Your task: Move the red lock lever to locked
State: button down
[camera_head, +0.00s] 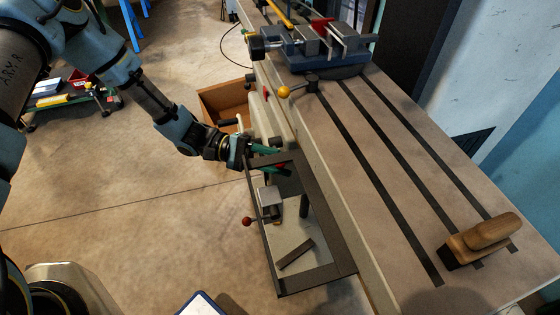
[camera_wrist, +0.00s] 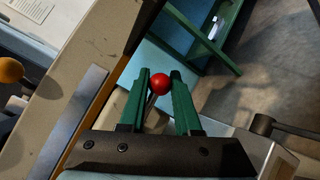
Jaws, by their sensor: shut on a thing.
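The red lock lever shows in the wrist view as a red ball knob (camera_wrist: 161,84) on a thin grey rod. My gripper (camera_wrist: 160,76) has its two green fingers on either side of the knob, near the fingertips, and is shut on it. In the head view, my gripper (camera_head: 284,161) is at the far end of a dark frame beside the bench, and its fingers hide most of what they hold. The lever's base is hidden.
An open wooden box (camera_head: 212,98) lies behind my gripper.

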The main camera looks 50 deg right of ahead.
jog(key=shift+w+d+f+m+t+h+b, duration=0.1)
jog(key=shift+w+d+f+m+t+b, duration=0.15)
jog(key=shift+f+m+t+b, duration=0.65)
jog(key=shift+w+d+f+m+t+h+b, duration=0.15)
jog(key=shift+w+f+m+t+b, duration=0.15)
jog(key=shift+f+m+t+b, duration=0.65)
jog(key=shift+w+d+f+m+t+h+b, duration=0.1)
jog(key=shift+w+d+f+m+t+b, duration=0.15)
jog(key=shift+f+m+t+b, duration=0.65)
jog(key=shift+w+r+m+b, duration=0.1)
jog(key=shift+r+m+b, duration=0.15)
jog(key=shift+m+b, duration=0.2)
jog(key=c, duration=0.6)
grip_release()
jog(key=shift+r, duration=0.1)
jog(key=b+v, duration=0.1)
jog(key=v, duration=0.9)
jog(key=shift+w+a+r, duration=0.2)
jog(key=shift+r, duration=0.1)
